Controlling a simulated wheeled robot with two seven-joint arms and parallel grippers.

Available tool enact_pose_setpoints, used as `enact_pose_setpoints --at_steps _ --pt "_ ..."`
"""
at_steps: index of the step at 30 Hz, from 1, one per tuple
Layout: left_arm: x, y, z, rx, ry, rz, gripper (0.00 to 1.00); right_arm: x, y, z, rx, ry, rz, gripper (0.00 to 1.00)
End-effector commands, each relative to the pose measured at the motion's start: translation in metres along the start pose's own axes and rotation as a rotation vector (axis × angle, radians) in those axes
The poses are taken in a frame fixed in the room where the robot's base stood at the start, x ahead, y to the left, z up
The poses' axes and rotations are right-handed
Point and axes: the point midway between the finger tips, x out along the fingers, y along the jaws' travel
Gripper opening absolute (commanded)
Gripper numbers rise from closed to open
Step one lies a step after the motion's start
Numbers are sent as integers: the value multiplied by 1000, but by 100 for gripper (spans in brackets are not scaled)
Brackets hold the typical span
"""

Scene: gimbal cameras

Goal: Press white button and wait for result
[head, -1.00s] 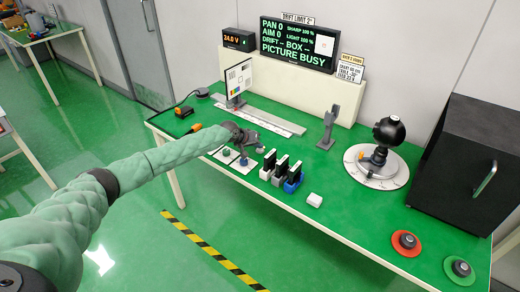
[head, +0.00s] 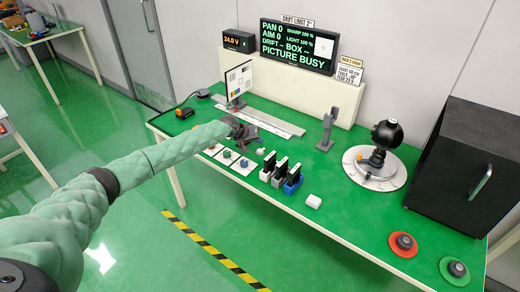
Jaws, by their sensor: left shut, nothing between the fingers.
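My left gripper (head: 246,132) is over the green table near its back left part, shut and empty, its fingers small and dark against the rail behind. In front of it is a row of small white plates (head: 220,160) with knobs; a teal knob (head: 227,154) and a blue knob (head: 244,163) show. A small white piece (head: 260,151) lies just right of them; I cannot tell whether it is the white button. The display (head: 298,45) reads PAN 0, AIM 0, DRIFT –, BOX – and PICTURE BUSY. My right gripper is out of view.
A black ball-shaped device (head: 388,134) sits on a round dial. Red (head: 403,245) and green (head: 454,270) discs lie at the front right.

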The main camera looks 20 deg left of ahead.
Motion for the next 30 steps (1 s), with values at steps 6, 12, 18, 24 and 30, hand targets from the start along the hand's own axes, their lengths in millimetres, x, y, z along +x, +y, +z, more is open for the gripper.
enact_pose_setpoints --at_steps 6,12,18,24,30 --pt "-14 10 -9 1 -2 0 0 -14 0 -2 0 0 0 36" --pt "-17 13 -12 1 -1 0 0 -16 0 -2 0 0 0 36" --pt "-17 12 -12 1 -1 0 0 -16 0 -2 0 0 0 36" --pt "-17 12 -12 1 -1 0 0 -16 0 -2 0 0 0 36" --pt "-17 12 -12 1 -1 0 0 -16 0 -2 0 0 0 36"
